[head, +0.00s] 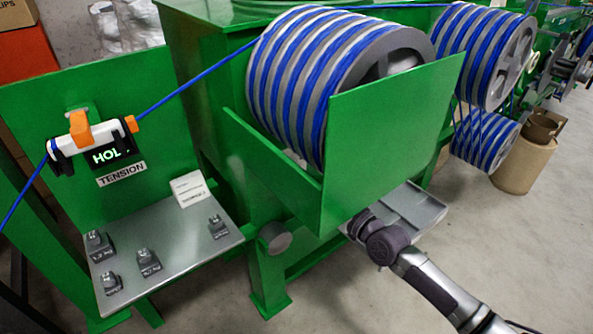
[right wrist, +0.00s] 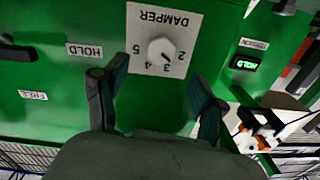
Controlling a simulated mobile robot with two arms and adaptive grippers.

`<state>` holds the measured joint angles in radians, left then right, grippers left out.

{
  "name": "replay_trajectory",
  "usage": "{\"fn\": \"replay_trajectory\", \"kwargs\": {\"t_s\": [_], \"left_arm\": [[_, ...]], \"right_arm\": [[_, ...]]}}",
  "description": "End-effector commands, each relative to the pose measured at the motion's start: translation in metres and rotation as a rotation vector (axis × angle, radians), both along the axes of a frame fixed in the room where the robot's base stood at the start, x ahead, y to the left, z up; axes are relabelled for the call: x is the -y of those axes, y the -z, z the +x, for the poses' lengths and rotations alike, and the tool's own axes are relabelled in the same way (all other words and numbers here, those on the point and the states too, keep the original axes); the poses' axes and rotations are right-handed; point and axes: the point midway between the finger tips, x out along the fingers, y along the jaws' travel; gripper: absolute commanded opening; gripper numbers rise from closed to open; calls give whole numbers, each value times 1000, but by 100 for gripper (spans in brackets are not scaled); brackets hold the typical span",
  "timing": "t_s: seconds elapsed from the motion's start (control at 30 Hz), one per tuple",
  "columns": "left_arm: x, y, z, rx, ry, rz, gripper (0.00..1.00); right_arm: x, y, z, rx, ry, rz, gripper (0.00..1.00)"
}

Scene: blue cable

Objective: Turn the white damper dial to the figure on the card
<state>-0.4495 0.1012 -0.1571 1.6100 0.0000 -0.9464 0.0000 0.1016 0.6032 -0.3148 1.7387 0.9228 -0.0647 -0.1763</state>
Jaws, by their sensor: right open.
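The white damper dial (right wrist: 161,50) is a round knob on a white DAMPER plate (right wrist: 180,20) on a green panel. It appears upside down in the right wrist view, with the figures 2, 3, 4 and 5 along its lower side. I cannot tell which figure it points to. My right gripper (right wrist: 155,82) is open, its fingers spread to either side below the dial and apart from it. In the head view the green panel hides this gripper. A white card (head: 188,188) stands on the metal shelf; its print is too small to read. My left gripper is not in view.
A tension gauge (head: 105,150) reading HOL, the rest cut off, carries the blue cable (head: 190,82) beside a blue-wound drum (head: 310,80). Several small weights (head: 147,262) sit on the shelf (head: 170,235). A dark lever (right wrist: 15,53) lies near the HOLD label (right wrist: 84,50).

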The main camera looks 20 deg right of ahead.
Motion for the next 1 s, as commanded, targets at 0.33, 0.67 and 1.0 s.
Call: {"fn": "replay_trajectory", "kwargs": {"t_s": [0.33,0.67,1.0], "left_arm": [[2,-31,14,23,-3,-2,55],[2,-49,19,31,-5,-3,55],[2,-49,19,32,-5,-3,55]], "right_arm": [[-27,0,66,3,-1,1,70],[-34,0,86,1,-1,0,70],[-34,-1,85,1,-1,-1,48]]}}
